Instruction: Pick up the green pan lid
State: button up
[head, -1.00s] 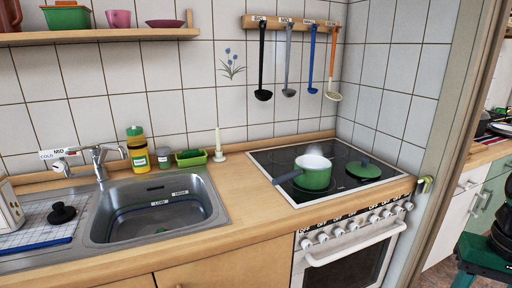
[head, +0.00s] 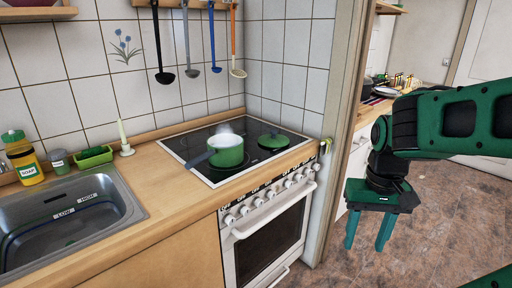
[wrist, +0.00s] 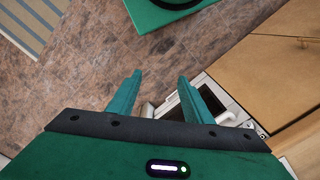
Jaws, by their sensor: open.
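The green pan lid (head: 273,140) lies on the right part of the black stove top (head: 192,146) in the head view, beside a green pot (head: 227,150). It has a small knob on top. My gripper (head: 368,246) hangs to the right of the stove, in front of the door frame and over the floor, fingers pointing down. It is open and empty, apart from the lid. In the wrist view my gripper (wrist: 158,88) shows two teal fingers spread apart above the floor and the oven front; the lid does not show there.
The pot's handle (head: 200,158) points left, and steam rises from the pot. A sink (head: 65,215) lies to the left. Ladles (head: 188,45) hang above the stove. The brown floor (head: 440,215) at right is clear.

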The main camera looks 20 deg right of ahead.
aim_at(274, 140)
jog(key=k, duration=0.65)
jog(key=z, duration=0.4)
jog(key=i, duration=0.6)
jog(key=z, duration=0.65)
jog(key=i, duration=0.85)
jog(key=u, duration=0.4)
jog(key=i, duration=0.75)
jog(key=u, duration=0.6)
